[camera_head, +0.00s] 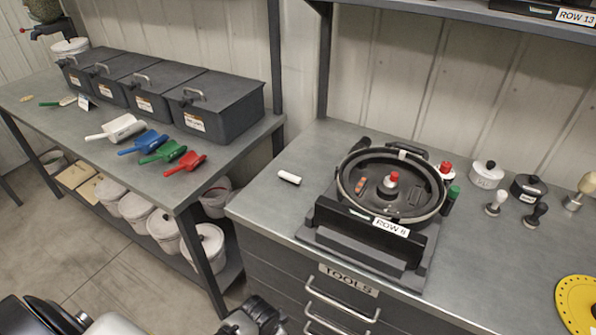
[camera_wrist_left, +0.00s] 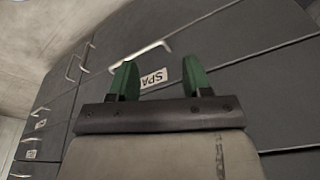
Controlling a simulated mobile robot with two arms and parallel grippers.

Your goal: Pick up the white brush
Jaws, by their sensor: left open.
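A small white knob-handled piece (camera_head: 493,203), which looks like the white brush, stands upright on the right-hand bench. A similar black piece (camera_head: 535,214) stands just right of it. My left gripper (camera_wrist_left: 159,80) shows its two green fingers in the left wrist view, apart and with nothing between them. It faces grey drawer fronts with a label reading "SPA", and the white piece is not in that view. My right gripper is not in view.
A round black seed meter (camera_head: 390,187) sits on a stand labelled ROW 8, left of the white piece. White and black round containers (camera_head: 487,175) (camera_head: 527,188) stand behind it. A yellow disc (camera_head: 577,305) lies at the front right. Coloured scoops (camera_head: 150,142) lie on the left bench.

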